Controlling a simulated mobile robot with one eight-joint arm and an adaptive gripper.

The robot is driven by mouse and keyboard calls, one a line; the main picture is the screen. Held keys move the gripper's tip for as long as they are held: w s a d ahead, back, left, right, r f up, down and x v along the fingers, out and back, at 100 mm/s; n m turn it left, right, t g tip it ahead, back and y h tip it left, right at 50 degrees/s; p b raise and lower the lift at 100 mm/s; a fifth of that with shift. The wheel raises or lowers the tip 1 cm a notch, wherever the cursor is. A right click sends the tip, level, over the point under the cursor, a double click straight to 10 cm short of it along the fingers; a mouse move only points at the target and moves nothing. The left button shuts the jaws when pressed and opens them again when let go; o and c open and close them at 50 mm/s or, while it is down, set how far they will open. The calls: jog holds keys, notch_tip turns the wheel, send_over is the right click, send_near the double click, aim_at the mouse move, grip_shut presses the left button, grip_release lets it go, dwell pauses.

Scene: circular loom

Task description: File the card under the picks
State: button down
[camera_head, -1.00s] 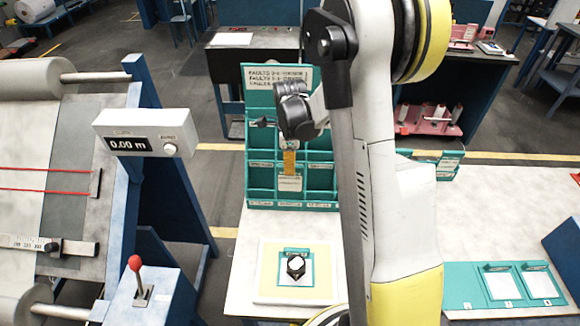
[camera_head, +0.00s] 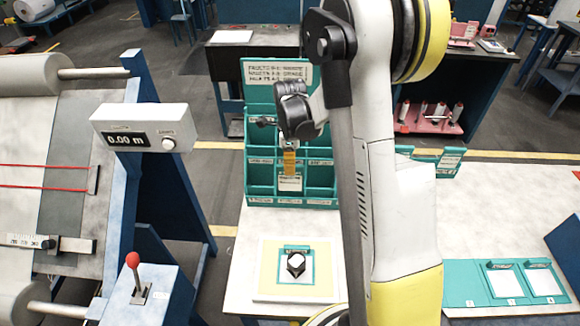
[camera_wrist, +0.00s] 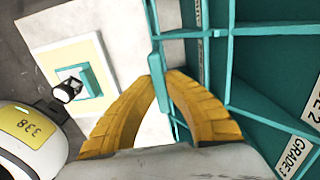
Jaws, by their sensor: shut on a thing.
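My gripper (camera_wrist: 160,80) has yellow fingers shut on the card (camera_wrist: 156,65), a thin teal-edged piece seen nearly edge-on in the wrist view. In the head view the yellow fingers (camera_head: 290,162) point down, and the card's pale face (camera_head: 290,184) shows below them, in front of the teal pigeonhole rack (camera_head: 262,182). In the wrist view the rack's teal dividers (camera_wrist: 232,60) are just right of the card. I cannot tell whether the card touches the rack or is inside a compartment. The rack's right side is hidden behind my arm.
A pale board with a yellow border (camera_head: 270,285) lies before the rack, holding a small teal frame with a dark-and-white object (camera_head: 295,264). A teal tray with white cards (camera_head: 505,285) is at the right. A lever box (camera_head: 140,292) and meter (camera_head: 143,132) stand left.

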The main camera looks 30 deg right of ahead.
jog(key=b, duration=0.4)
send_over(290, 191)
jog(key=shift+f, duration=2.35)
jog(key=c, duration=1.5)
grip_release()
jog(key=shift+w+r, duration=0.1)
jog(key=shift+r, duration=0.1)
notch_tip(290, 191, up, 12)
jog(key=shift+f, duration=0.1)
